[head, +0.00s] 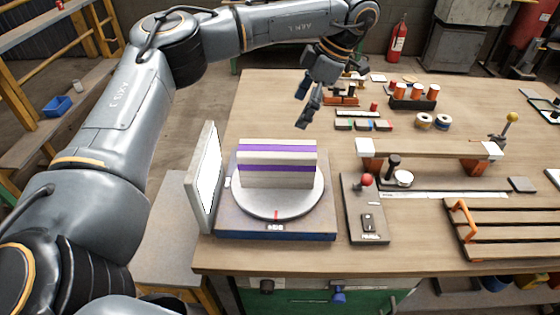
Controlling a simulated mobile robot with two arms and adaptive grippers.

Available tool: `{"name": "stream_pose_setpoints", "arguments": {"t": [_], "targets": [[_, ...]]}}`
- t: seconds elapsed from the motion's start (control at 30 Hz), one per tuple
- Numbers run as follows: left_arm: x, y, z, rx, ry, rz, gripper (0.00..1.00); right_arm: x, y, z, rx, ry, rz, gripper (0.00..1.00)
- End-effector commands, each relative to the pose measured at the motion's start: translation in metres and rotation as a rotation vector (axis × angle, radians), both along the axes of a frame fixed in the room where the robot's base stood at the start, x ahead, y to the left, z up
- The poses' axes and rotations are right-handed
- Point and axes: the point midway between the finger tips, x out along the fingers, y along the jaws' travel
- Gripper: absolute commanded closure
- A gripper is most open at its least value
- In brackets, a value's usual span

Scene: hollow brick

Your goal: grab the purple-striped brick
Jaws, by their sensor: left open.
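The purple-striped brick (262,165) is pale grey with purple bands. It stands upright on a round grey turntable (270,208) set on a square base near the table's left front. A white panel (207,180) stands just left of it. My left gripper (303,108) is open and empty, above and behind the brick, a little to its right, with its fingers pointing down and apart from the brick. My right gripper is not in view.
A control box with a red-knobbed lever (366,181) sits right of the turntable. A raised wooden beam (430,148) and a slatted wooden rack (510,228) lie farther right. Small parts and a black holder (413,103) stand behind.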

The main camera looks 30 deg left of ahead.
Motion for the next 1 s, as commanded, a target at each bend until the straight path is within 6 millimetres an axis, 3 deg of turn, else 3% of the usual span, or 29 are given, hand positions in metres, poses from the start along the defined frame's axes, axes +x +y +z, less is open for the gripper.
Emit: {"name": "stream_pose_setpoints", "arguments": {"t": [0.4,0.63,1.0], "targets": [[-0.016,0.024,-0.065,0.002,0.003,0.001,0.08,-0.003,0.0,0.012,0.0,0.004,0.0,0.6],[-0.022,0.029,-0.079,0.003,0.003,-0.001,0.08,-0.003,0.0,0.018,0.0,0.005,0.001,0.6],[-0.035,0.041,-0.12,0.001,0.002,0.0,0.08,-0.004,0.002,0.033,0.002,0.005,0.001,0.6]]}}
